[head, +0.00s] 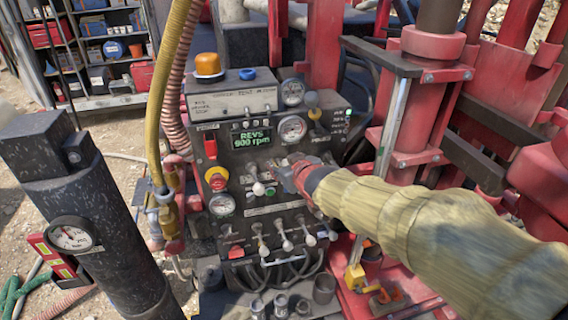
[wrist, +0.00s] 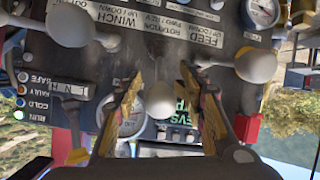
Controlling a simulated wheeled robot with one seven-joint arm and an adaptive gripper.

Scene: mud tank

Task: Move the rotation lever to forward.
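The control panel (head: 285,225) stands in the middle of the head view. In the wrist view it appears upside down, with a label strip (wrist: 165,27) reading feed, rotation and winch. My gripper (head: 285,178) is at the panel's upper lever row; it also shows in the wrist view (wrist: 161,72). Its two fingers are open, one on each side of a white round knob (wrist: 159,99), with visible gaps. This knob is the middle one, in line with the rotation label, so it looks like the rotation lever. Its shaft is hidden behind the knob. In the head view my gripper covers it.
White-knobbed levers flank it in the wrist view, on the left (wrist: 70,22) and right (wrist: 256,66). A lower lever row (head: 286,243) sits beneath. A red emergency button (head: 217,178), yellow hose (head: 162,90) and red rig mast (head: 420,100) stand close by.

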